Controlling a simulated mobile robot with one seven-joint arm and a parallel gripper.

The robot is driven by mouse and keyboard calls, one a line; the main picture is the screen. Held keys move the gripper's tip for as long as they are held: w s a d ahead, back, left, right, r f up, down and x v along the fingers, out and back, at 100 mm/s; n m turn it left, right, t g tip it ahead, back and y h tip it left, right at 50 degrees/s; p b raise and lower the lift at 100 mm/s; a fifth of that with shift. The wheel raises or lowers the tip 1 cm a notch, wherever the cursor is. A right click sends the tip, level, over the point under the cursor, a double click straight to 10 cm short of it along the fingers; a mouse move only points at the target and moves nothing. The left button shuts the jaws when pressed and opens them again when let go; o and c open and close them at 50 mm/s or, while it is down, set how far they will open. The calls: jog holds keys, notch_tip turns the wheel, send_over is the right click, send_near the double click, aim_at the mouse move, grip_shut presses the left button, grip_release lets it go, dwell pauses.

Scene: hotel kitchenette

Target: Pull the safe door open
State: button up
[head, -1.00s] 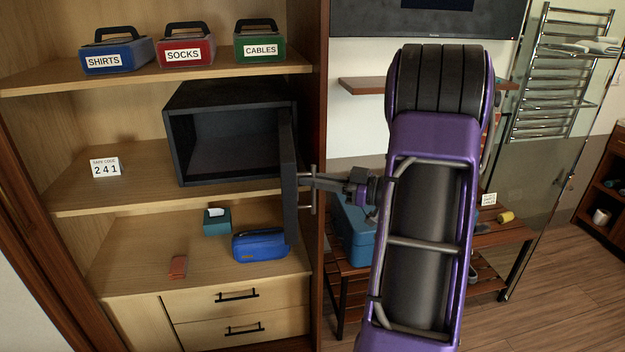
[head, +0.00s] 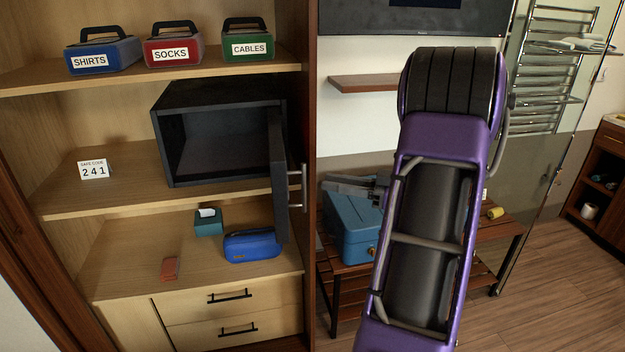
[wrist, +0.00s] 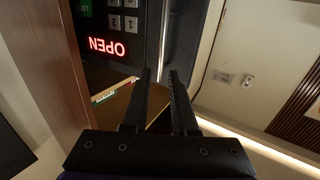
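The dark safe (head: 220,135) stands on the middle shelf of the wardrobe, and its inside is in view and looks empty. Its door (head: 279,175) is swung wide open on the right side, with a metal bar handle (head: 297,188) on its outer face. In the wrist view the door's keypad panel (wrist: 118,30) shows a red lit "OPEN", upside down. My gripper (head: 328,183) is to the right of the handle, apart from it. In the wrist view my gripper (wrist: 160,75) has its two fingers spread with nothing between them.
A code card (head: 94,169) reading 241 stands left of the safe. A blue pouch (head: 252,245) and a teal tissue box (head: 208,221) lie below. The wardrobe's right side panel (head: 312,240) is close to the door. A blue toolbox (head: 352,228) sits on a bench.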

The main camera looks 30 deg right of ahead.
jog(key=v, duration=1)
